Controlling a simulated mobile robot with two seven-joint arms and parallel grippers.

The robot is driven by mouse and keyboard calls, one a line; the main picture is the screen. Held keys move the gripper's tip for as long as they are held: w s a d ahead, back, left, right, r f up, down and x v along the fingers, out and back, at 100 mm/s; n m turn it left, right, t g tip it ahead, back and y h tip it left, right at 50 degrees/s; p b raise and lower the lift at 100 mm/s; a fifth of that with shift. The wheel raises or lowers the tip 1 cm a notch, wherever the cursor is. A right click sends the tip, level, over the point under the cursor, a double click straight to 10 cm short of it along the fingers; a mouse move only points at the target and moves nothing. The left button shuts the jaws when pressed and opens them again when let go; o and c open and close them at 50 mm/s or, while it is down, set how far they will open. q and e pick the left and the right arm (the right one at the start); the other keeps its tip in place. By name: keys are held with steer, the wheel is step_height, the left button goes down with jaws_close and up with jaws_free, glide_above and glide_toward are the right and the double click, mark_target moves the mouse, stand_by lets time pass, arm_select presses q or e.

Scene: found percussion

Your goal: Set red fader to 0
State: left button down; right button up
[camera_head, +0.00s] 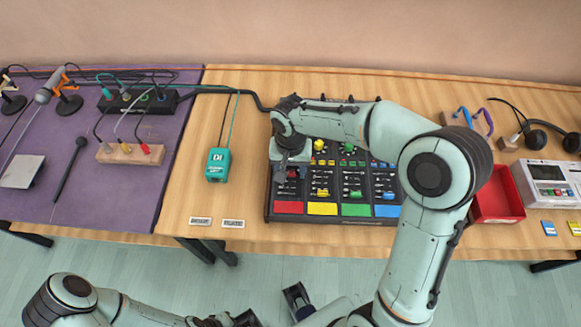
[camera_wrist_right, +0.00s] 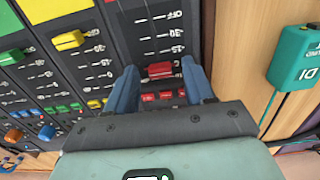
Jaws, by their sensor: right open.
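The mixer (camera_head: 330,221) lies on the table with red, yellow, green and blue patches along its near edge. The red fader (camera_wrist_right: 160,70) shows in the right wrist view as a red cap beside a printed scale, whose numbers appear upside down and are hard to read. My right gripper (camera_wrist_right: 160,85) is open, its two blue-grey fingers on either side of the red fader cap; contact cannot be told. In the head view the right gripper (camera_head: 290,172) is over the left column and largely hides that fader. My left arm lies low at the bottom; its jaws are unclear.
A yellow fader (camera_wrist_right: 68,40) stands in the neighbouring column. A teal DI box (camera_head: 217,164) lies left of the mixer, with cables behind. A red tray (camera_head: 497,213) is to the right. Bare wood shows between the DI box and mixer.

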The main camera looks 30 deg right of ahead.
mark_target(291, 172)
step_height(291, 172, up, 13)
steer(key=p, duration=0.1)
steer(key=shift+r+p, duration=0.2)
steer(key=shift+p, duration=0.2)
stand_by(0.4)
